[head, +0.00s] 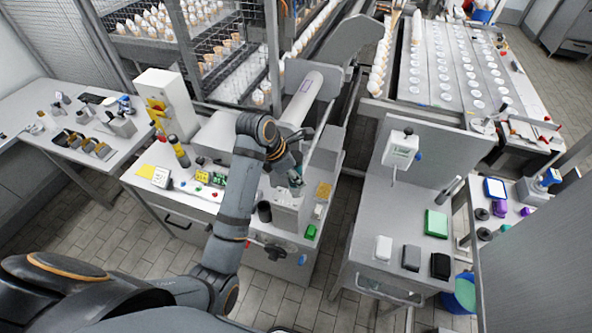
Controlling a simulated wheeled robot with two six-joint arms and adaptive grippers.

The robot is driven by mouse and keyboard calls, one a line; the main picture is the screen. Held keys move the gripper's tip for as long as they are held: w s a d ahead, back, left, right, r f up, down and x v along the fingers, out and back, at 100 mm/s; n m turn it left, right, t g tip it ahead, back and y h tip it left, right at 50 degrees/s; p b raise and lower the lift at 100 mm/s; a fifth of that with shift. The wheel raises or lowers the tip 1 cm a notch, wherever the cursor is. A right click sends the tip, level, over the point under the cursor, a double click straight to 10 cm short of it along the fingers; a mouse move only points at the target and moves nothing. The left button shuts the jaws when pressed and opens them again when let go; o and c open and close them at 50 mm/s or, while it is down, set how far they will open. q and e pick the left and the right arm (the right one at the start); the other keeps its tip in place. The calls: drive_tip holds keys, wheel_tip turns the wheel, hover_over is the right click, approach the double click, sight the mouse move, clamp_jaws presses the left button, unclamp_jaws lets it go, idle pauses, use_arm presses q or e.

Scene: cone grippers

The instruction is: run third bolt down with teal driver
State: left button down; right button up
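My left gripper (296,182) is at the end of the arm that comes in from the lower left, pointing down over the front part of the workbench. A small teal piece, which looks like the teal driver (297,171), shows at its fingers, and they appear shut on it. Directly below stands a grey metal block (287,212) on the bench. The driver's tip and the bolts are too small or hidden by the gripper to make out, so I cannot tell whether the tip touches a bolt. My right gripper is not in view.
A dark cylinder (265,212) stands close left of the block. A green piece (311,232) and a tan pad (323,191) lie to its right. A green circuit board (220,180) lies left of my forearm. A large grey tube (305,95) rises behind the gripper.

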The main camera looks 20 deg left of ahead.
sight(295, 189)
use_arm(q)
drive_tip(key=shift+s+f, duration=0.15)
drive_tip(key=shift+f, duration=0.7)
drive_tip(key=shift+w+f, duration=0.25)
drive_tip(key=shift+f, duration=0.35)
drive_tip(key=shift+w+f, duration=0.25)
drive_tip(key=shift+f, duration=0.5)
drive_tip(key=shift+s, duration=0.25)
drive_tip(key=shift+w, duration=0.1)
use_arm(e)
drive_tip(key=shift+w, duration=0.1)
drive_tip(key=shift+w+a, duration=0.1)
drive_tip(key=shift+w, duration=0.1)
use_arm(q)
drive_tip(key=shift+f, duration=0.85)
drive_tip(key=shift+s+f, duration=0.25)
drive_tip(key=shift+f, duration=0.1)
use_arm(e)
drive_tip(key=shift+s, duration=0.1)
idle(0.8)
